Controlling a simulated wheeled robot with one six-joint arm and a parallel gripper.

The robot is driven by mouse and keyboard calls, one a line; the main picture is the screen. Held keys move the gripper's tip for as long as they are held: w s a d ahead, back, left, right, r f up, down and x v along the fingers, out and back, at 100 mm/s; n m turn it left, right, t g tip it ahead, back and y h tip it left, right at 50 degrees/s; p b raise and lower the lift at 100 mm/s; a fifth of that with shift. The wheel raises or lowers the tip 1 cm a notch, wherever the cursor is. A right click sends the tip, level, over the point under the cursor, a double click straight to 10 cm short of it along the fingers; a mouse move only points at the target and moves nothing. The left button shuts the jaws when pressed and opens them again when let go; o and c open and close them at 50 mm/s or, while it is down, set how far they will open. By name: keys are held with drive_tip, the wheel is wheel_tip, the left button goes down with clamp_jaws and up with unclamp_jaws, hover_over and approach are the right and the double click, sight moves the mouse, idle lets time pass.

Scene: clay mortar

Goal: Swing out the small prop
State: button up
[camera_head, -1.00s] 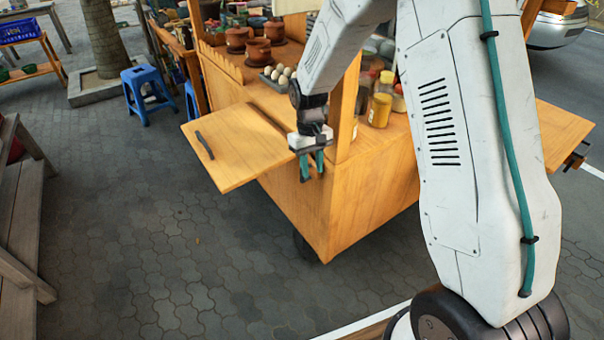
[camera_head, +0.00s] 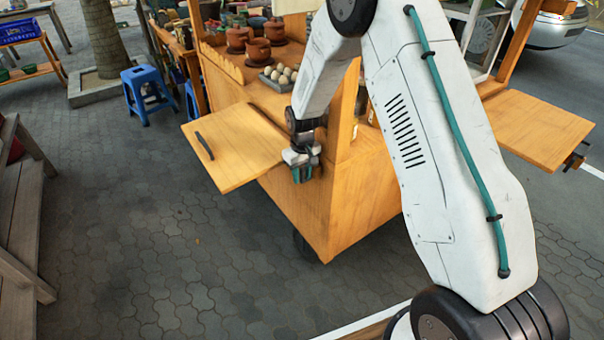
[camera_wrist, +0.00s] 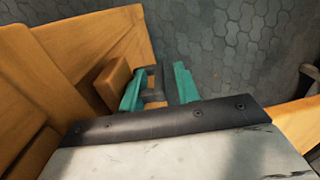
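The small prop appears to be the wooden block (camera_wrist: 116,84) with a dark bracket-like pull (camera_wrist: 156,80) beside it, low under the cart's side flap in the wrist view. In the head view my gripper and the flap hide it. My gripper (camera_wrist: 160,72) has its two teal fingers apart, with the dark pull between them, closer to the left finger. I cannot tell whether they touch. In the head view my gripper (camera_head: 301,174) points down beside the near corner of the flap (camera_head: 240,150), against the cart's end. The flap stands out from the cart and has a dark handle (camera_head: 204,146).
The wooden cart (camera_head: 345,215) carries clay pots (camera_head: 258,50) and a tray of eggs (camera_head: 279,76). A wooden post (camera_head: 342,110) rises close behind my gripper. A blue stool (camera_head: 147,92) and a bench (camera_head: 22,225) stand left. The paving between is clear.

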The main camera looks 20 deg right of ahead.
clamp_jaws()
drive_tip(key=a, duration=1.1)
unclamp_jaws()
drive_tip(key=shift+r, duration=0.1)
wheel_tip(320, 180, up, 8)
drive_tip(key=shift+f, duration=0.15)
